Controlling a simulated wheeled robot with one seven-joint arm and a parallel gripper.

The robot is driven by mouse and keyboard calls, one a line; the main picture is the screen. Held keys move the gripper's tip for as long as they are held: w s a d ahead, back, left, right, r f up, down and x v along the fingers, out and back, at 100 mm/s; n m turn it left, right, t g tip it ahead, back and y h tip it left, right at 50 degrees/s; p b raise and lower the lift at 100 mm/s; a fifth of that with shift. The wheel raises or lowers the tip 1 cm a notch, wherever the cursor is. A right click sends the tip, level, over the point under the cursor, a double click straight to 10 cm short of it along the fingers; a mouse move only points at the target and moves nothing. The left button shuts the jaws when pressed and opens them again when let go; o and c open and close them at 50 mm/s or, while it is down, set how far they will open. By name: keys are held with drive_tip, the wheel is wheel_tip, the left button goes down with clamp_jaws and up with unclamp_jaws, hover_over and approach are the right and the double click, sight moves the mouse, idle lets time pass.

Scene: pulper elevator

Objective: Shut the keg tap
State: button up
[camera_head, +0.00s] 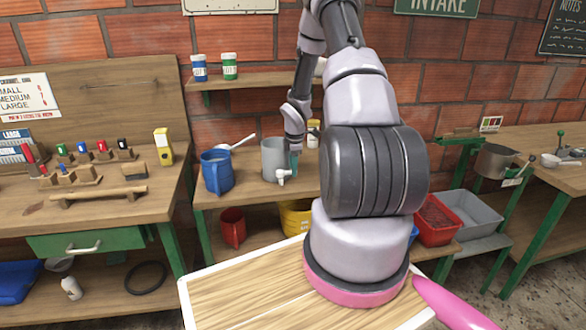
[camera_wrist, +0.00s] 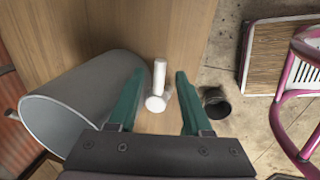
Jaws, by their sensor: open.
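The keg (camera_head: 268,158) is a grey open-topped cylinder on the middle wooden bench, with a white tap (camera_head: 283,177) low on its front right. In the wrist view the keg (camera_wrist: 85,97) lies to the left, and the tap (camera_wrist: 159,78) shows as a white bar with a round white end. My gripper (camera_head: 295,161) is above the tap, beside the keg. In the wrist view its two green fingers (camera_wrist: 159,90) are apart, with the tap between them in the picture. I cannot tell whether either finger touches it. Part of the keg's right side is hidden by my arm in the head view.
A blue jug (camera_head: 216,172) stands left of the keg, with a white-handled scoop (camera_head: 237,142) behind. A dark cup-like object (camera_wrist: 216,103) shows right of the fingers.

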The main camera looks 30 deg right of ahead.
wheel_tip(320, 180, up, 10)
drive_tip(key=s, duration=0.2)
drive_tip(key=shift+a, duration=0.25)
drive_tip(key=s+a+r+m+t, duration=0.1)
drive_tip(key=s+a+r+m, duration=0.2)
drive_tip(key=r, duration=0.4)
drive_tip(key=s+a+r+m+h, duration=0.1)
drive_tip(key=s+a+r+m, duration=0.15)
drive_tip(key=r, duration=0.45)
drive_tip(key=s+a+r+m+t, duration=0.1)
drive_tip(key=s+a+r+m, duration=0.2)
drive_tip(key=r, duration=0.5)
drive_tip(key=s+a+r+m+t+y, duration=0.1)
drive_tip(key=s+a+r+m+y, duration=0.1)
drive_tip(key=s+a+r+m, duration=0.3)
drive_tip(key=s+a+r+m+t+y, duration=0.1)
drive_tip(key=s+a+r+m, duration=0.4)
drive_tip(key=s, duration=0.9)
drive_tip(key=shift+s+a+r+m+t+y, duration=0.2)
drive_tip(key=shift+a+r+m+t+y, duration=0.2)
drive_tip(key=shift+a+r, duration=0.4)
